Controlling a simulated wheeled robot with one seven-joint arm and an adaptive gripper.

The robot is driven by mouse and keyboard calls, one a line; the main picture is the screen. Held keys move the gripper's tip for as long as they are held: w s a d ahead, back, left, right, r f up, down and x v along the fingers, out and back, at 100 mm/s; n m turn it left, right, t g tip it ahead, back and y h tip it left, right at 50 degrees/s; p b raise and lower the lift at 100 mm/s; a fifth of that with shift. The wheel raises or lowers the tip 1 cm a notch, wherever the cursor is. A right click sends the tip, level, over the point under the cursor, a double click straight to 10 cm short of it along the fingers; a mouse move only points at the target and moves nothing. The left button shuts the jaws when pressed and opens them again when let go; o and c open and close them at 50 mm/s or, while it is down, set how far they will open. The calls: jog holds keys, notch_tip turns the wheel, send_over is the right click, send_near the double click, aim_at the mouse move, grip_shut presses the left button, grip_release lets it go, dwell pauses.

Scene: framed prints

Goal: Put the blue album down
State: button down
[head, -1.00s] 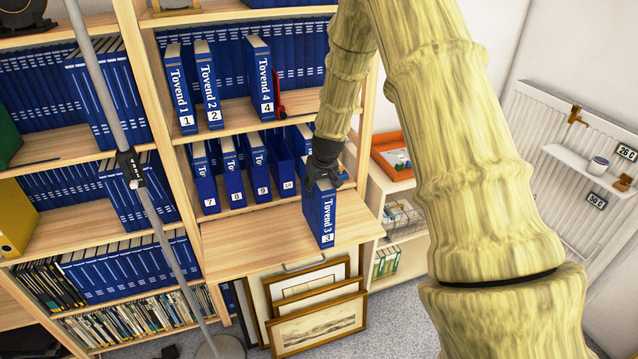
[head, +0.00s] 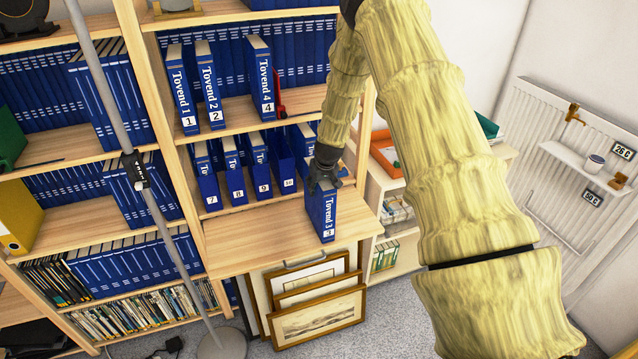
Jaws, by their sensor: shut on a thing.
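The blue album (head: 324,215), with "Tovend 3" on its spine, stands upright at the right part of the pull-out wooden shelf board (head: 245,250), near its front edge. My gripper (head: 324,180) is over the album's top and shut on it. The gripper's fingers are dark and small in the head view, and the arm hides part of the shelf behind. The album's bottom appears to be at the board's surface; I cannot tell whether it bears its full weight there.
Several blue albums numbered 7 to 10 (head: 232,170) stand just behind the board. Tovend 1 (head: 182,90), 2 and 4 stand on the shelf above. Framed prints (head: 318,315) lean below the board. The board's left part is bare. A grey pole (head: 110,90) stands at left.

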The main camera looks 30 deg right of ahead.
dwell(0.3)
jog(key=c, duration=0.8)
grip_release()
jog(key=shift+f, duration=0.1)
jog(key=shift+b+v, duration=2.4)
jog(key=shift+v, duration=3.75)
jog(key=shift+s+a, duration=0.1)
